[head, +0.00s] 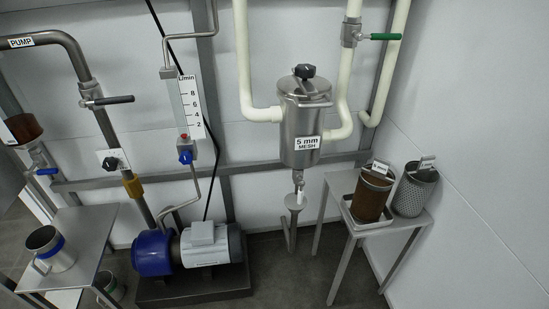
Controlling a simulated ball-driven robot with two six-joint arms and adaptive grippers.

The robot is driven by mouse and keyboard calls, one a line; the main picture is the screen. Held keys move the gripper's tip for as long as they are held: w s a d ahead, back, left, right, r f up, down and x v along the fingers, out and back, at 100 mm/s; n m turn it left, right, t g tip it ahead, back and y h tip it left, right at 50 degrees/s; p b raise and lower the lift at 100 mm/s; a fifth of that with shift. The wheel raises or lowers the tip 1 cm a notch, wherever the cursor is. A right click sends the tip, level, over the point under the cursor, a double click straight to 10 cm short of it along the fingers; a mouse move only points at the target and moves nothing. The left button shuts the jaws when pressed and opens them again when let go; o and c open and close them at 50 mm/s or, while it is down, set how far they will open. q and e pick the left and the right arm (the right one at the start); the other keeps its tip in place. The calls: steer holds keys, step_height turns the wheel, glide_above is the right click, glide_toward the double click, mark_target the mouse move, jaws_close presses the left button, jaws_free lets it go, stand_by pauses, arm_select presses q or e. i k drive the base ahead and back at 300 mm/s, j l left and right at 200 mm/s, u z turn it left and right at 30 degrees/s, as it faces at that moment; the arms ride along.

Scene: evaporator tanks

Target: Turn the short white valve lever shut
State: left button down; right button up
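The short white valve lever (301,196) is small in the picture, on the drain valve (298,178) under the steel strainer pot (301,125) labelled "5 mm MESH". The lever seems to hang down along the outlet, above a small funnel (294,203) on a drain pipe. Its exact angle is hard to tell at this size. Neither of my grippers shows in the head view, and nothing touches the lever.
A blue and grey pump (207,246) stands at left. Green-handled (385,37) and black-handled (110,100) valves sit higher.

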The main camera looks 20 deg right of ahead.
mark_target(301, 183)
steer(key=i+j+z, duration=0.1)
steer(key=i+j, duration=0.35)
steer(key=i, duration=0.2)
steer(key=i+j+z, duration=0.15)
steer(key=i+j, duration=0.35)
steer(key=i, duration=0.1)
